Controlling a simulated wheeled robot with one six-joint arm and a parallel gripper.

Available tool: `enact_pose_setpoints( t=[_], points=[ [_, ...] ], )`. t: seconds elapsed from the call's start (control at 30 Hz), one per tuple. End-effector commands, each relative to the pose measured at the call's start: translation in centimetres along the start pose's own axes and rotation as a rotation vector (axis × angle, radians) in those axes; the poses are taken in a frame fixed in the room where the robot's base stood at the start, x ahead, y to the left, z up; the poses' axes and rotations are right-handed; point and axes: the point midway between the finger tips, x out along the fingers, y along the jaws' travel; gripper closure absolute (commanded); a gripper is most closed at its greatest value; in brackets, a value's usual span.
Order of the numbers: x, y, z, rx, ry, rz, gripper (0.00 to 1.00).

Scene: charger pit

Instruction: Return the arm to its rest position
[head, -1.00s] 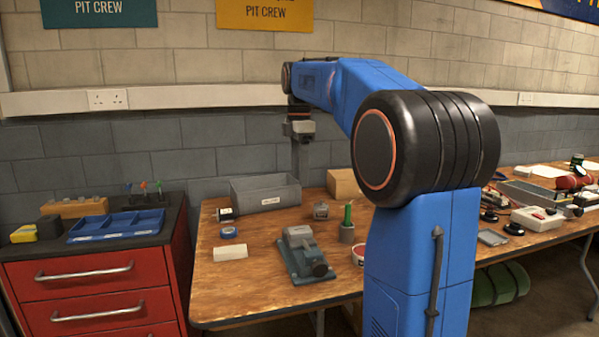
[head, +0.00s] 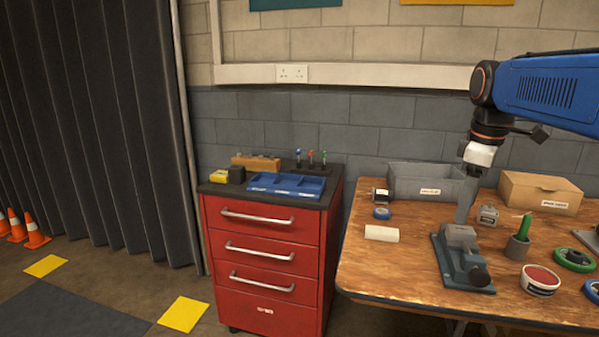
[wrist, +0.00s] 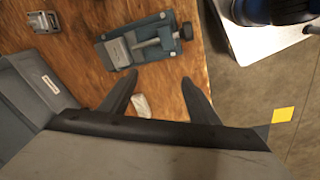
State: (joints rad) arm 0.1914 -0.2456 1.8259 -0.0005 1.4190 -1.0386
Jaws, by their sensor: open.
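My blue arm (head: 548,88) reaches in from the right edge of the head view, over the workbench. My gripper (head: 464,208) hangs pointing down in front of the grey bin, above and behind the bench vise (head: 462,262) as seen there. In the wrist view my gripper (wrist: 157,88) shows two dark fingers spread apart with nothing between them. The vise also shows in the wrist view (wrist: 140,42), beyond the fingertips. A white block (wrist: 141,105) shows between the fingers, lower down on the bench.
The wooden bench (head: 400,285) holds a grey bin (head: 408,187), a cardboard box (head: 540,194), a green marker in a cup (head: 518,245) and tape rolls. A red drawer cabinet (head: 262,262) with a blue tray (head: 287,185) stands left. Floor left of it is open, with orange cones (head: 34,230).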

Motion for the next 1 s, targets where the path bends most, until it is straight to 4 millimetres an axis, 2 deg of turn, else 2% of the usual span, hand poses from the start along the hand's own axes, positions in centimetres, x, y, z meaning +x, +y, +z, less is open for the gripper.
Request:
enact_pose_setpoints(
  t=[0.03,0.1,0.37,0.6,0.8,1.0],
  points=[
    [0.5,-1.7,0.4,0.04,0.01,0.013,0.44],
    [1.4,-3.8,0.9,0.109,0.025,0.028,0.44],
    [5.7,-11.0,3.1,0.365,0.095,0.075,0.44],
    [10.6,-17.2,5.7,0.601,0.177,0.097,0.44],
    [14.4,-21.0,7.5,0.762,0.238,0.096,0.44],
    [16.3,-22.6,8.4,0.837,0.268,0.092,0.44]
  ],
)
